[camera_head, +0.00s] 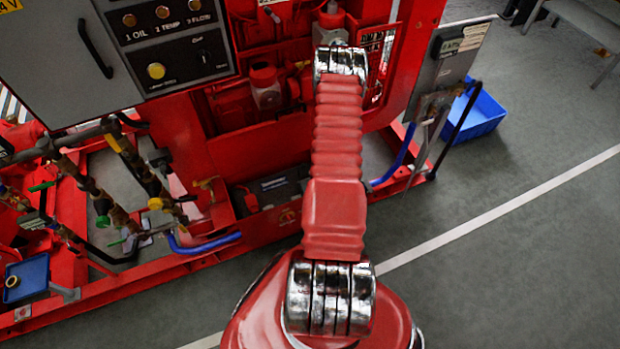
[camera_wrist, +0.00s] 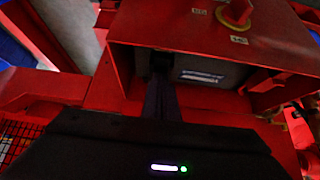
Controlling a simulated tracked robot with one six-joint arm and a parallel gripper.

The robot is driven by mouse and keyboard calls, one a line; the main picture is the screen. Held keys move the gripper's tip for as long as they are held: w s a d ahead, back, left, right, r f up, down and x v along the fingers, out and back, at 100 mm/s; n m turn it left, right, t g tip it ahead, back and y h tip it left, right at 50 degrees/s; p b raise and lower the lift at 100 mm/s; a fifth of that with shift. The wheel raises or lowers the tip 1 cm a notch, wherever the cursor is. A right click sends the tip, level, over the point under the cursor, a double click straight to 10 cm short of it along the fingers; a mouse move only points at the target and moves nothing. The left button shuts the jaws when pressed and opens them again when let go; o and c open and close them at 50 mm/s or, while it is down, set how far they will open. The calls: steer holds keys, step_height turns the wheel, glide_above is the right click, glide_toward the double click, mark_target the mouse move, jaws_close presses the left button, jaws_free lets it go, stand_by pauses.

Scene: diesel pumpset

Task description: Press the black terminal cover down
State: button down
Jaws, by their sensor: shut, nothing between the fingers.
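In the wrist view, my gripper (camera_wrist: 161,84) is shut and empty. Its dark fingers point forward into the opening of a red box. A grey battery (camera_wrist: 225,78) with a white label sits inside the box, to the right of the fingers. A small black piece (camera_wrist: 160,61), which looks like the terminal cover, lies just beyond the fingertips at the battery's left end. Shadow hides whether the fingertips touch it and whether it is fully down. In the head view, the battery (camera_head: 275,187) shows low in the red frame; my arm hides my gripper.
A red knob (camera_wrist: 236,12) stands on the box's top plate. In the head view, pipes with valves (camera_head: 105,205) stand at left, a blue bin (camera_head: 482,112) at right. The floor at lower right is clear.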

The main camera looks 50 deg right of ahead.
stand_by(0.3)
steer(key=shift+s+a+f, duration=0.2)
steer(key=shift+s+f, duration=0.15)
steer(key=shift+f, duration=0.25)
steer(key=shift+s+a+f, duration=0.2)
steer(key=shift+s+f, duration=0.1)
steer(key=shift+f, duration=0.3)
steer(key=shift+r, duration=0.8)
steer(key=shift+w+r, duration=0.1)
steer(key=v, duration=1.3)
steer(key=shift+w+d+r, duration=0.25)
steer(key=shift+w, duration=0.05)
